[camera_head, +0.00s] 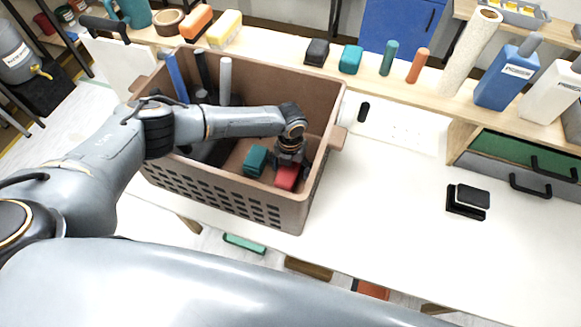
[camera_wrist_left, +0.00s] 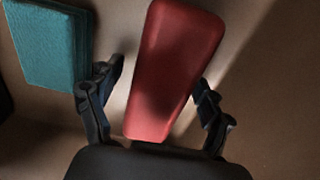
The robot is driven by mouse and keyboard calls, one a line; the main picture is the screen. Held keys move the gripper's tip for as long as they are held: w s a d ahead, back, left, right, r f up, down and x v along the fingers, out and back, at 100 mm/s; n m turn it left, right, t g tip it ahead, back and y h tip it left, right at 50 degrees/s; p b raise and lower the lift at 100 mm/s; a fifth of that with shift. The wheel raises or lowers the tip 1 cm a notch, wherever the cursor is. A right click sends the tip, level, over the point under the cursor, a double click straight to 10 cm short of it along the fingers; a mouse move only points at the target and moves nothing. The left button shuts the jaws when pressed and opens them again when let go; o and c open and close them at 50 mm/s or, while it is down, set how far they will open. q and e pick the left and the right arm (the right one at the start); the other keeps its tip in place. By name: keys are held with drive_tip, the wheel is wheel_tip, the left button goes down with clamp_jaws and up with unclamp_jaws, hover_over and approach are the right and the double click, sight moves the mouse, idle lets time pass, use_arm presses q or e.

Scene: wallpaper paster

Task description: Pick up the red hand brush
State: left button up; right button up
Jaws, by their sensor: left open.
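The red hand brush (camera_head: 287,177) lies inside the brown crate (camera_head: 222,204), near its right front corner. My left gripper (camera_head: 289,157) reaches down into the crate over the brush. In the left wrist view the red brush (camera_wrist_left: 172,65) stands out between the two fingers of the open left gripper (camera_wrist_left: 157,105). There is a gap on each side between the fingers and the brush. My right gripper is not in view.
A teal block (camera_head: 256,160) lies in the crate left of the brush; it also shows in the left wrist view (camera_wrist_left: 47,45). Several upright tools stand at the crate's left end. The crate walls surround my gripper. White table surface (camera_head: 390,200) to the right is mostly clear, with a black block (camera_head: 467,201).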

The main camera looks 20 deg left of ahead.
use_arm(q)
drive_tip(key=c, duration=1.1)
drive_tip(key=shift+c, duration=1.3)
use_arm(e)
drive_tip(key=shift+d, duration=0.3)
use_arm(q)
drive_tip(key=shift+r, duration=0.15)
wheel_tip(320, 180, up, 10)
drive_tip(key=shift+f+b, duration=0.1)
drive_tip(key=shift+b, duration=0.85)
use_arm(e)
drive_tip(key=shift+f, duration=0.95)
